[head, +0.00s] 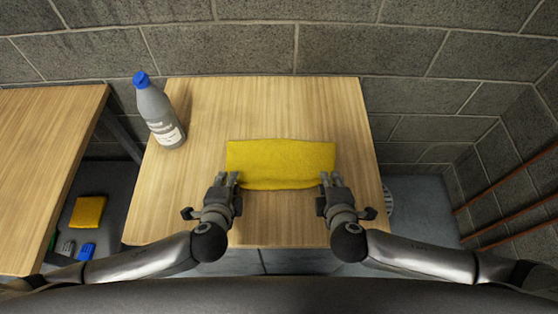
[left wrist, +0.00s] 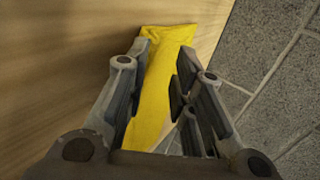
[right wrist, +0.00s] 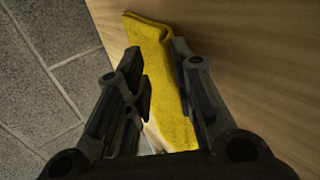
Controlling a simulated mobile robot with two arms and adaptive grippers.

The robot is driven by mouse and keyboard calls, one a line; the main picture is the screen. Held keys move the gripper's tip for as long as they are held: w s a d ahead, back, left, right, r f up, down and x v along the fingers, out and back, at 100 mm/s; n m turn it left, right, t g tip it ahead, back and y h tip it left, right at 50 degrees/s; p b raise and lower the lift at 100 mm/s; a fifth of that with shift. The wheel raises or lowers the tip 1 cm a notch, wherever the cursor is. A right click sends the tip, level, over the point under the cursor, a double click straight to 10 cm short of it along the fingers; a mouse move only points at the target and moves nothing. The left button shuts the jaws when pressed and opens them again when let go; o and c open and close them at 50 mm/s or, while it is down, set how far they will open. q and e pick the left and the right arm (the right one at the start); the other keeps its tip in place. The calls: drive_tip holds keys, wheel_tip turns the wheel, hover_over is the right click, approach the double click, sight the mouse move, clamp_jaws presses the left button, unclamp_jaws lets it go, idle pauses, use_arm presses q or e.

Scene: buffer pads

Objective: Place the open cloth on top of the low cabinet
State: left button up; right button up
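The yellow cloth (head: 280,163) lies as a wide band across the wooden top of the low cabinet (head: 290,110), with its front edge slightly bulged. My left gripper (head: 228,180) is at the cloth's front left corner. Its fingers are apart, with cloth (left wrist: 163,75) showing in the gap in the left wrist view. My right gripper (head: 328,180) is at the front right corner. Its fingers are also apart, with cloth (right wrist: 158,70) between them in the right wrist view. Whether the fingers touch the cloth is unclear.
A grey bottle with a blue cap (head: 158,112) stands at the left of the cabinet top. Another wooden surface (head: 45,150) is at the left. Below lie a yellow item (head: 88,212) and small blue and grey pieces. A block wall (head: 330,45) closes the back.

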use_arm(q)
drive_tip(key=shift+o, duration=0.9)
use_arm(e)
drive_tip(key=shift+o, duration=0.9)
use_arm(q)
drive_tip(key=shift+r, duration=0.1)
use_arm(e)
drive_tip(key=shift+r, duration=0.1)
